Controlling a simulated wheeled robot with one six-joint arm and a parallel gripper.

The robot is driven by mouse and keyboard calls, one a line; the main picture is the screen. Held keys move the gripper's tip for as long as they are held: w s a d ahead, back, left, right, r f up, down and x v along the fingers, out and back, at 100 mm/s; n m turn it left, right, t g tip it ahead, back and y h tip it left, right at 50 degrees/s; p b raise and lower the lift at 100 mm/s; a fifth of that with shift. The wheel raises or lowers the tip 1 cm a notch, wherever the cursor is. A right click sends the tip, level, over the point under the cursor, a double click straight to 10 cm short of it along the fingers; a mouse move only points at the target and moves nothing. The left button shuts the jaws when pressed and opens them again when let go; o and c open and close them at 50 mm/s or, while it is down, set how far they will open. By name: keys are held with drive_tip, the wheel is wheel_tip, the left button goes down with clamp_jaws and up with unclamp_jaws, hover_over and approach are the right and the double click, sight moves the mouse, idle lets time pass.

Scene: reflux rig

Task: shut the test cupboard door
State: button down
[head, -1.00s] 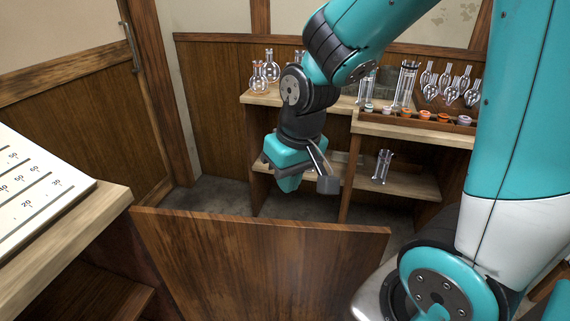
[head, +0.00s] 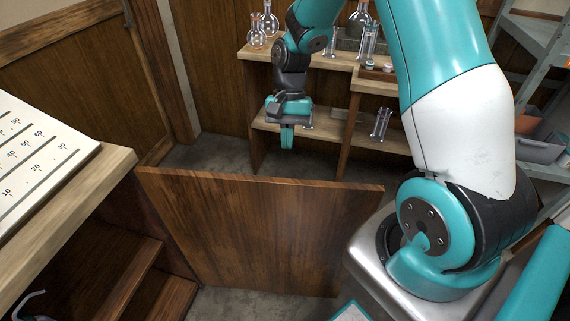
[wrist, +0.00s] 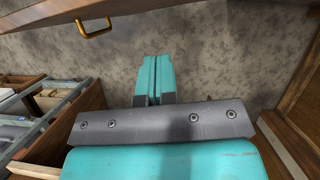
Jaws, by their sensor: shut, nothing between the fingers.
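The test cupboard door (head: 262,232) is a brown wooden panel. It stands open, reaching right from the cupboard (head: 110,270) at the left of the head view, whose shelves are exposed. My gripper (head: 287,140) points down beyond the door's top edge, on the far side, apart from it. In the wrist view my gripper's teal fingers (wrist: 155,78) are together and empty over grey floor. A wooden panel that looks like the door (wrist: 150,8) crosses the top of that view, with a brass handle (wrist: 95,28) on it. The handle is hidden in the head view.
A wooden bench (head: 262,127) with flasks (head: 257,30) and a glass cylinder (head: 380,124) stands behind my gripper. A grey rack (head: 530,50) is at the right. A white numbered board (head: 40,160) lies on the cupboard top. Grey floor (head: 215,150) is clear behind the door.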

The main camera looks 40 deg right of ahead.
drive_tip(key=s+a+f, duration=0.3)
drive_tip(key=s, duration=0.1)
drive_tip(key=shift+a, duration=0.3)
